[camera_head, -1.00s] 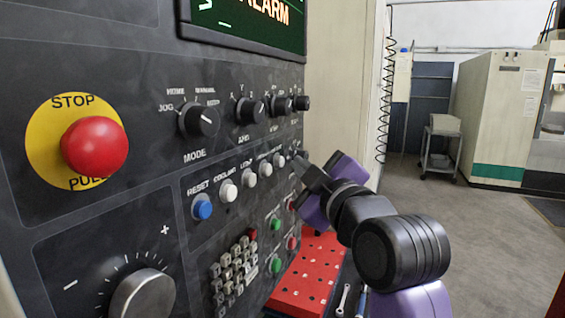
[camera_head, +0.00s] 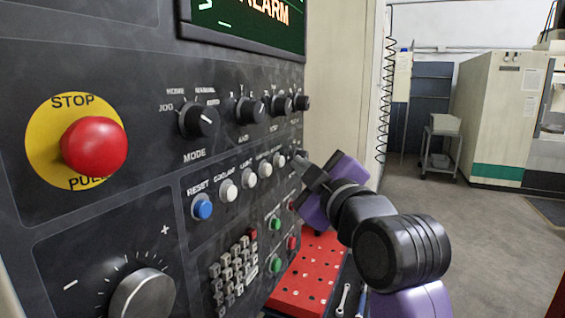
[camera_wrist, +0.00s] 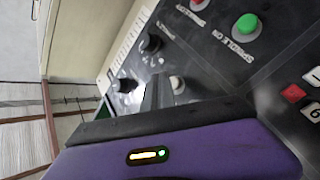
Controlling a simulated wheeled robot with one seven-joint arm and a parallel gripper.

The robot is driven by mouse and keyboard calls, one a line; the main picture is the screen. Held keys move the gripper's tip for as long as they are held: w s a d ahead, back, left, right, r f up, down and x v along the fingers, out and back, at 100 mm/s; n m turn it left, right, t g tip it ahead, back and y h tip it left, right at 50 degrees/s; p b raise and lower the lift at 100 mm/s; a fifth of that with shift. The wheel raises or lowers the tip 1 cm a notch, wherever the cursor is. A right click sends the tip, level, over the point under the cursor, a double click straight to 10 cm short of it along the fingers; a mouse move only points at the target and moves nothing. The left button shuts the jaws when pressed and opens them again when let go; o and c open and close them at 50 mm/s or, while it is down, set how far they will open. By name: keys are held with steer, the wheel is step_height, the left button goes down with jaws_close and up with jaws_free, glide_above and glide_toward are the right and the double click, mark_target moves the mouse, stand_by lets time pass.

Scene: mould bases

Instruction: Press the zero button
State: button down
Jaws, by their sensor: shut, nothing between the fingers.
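A row of round buttons runs across the dark control panel (camera_head: 150,195) in the head view. A blue one (camera_head: 202,207) is labelled RESET, with several white ones to its right. Labels toward the far end are too small to read, so I cannot tell which is the zero button. My gripper (camera_head: 298,159) is shut and empty, its tip close to the panel just right of the last visible white button (camera_head: 279,159). In the wrist view a white button (camera_wrist: 177,84) shows right beside the fingertips (camera_wrist: 155,84). I cannot tell whether the tip touches any button.
Black knobs (camera_head: 198,120) sit above the button row. A red STOP knob (camera_head: 94,145) is at left. Below are a keypad (camera_head: 233,270) and green and red buttons (camera_head: 275,223). A red perforated board (camera_head: 305,285) lies below the panel. The floor (camera_head: 480,240) at right is open.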

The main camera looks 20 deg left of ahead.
steer(key=shift+a, duration=0.15)
stand_by(0.6)
steer(key=shift+a, duration=0.3)
steer(key=shift+a, duration=0.4)
stand_by(0.6)
stand_by(0.4)
steer(key=shift+d, duration=0.8)
steer(key=d, duration=0.5)
steer(key=shift+s, duration=0.25)
stand_by(0.6)
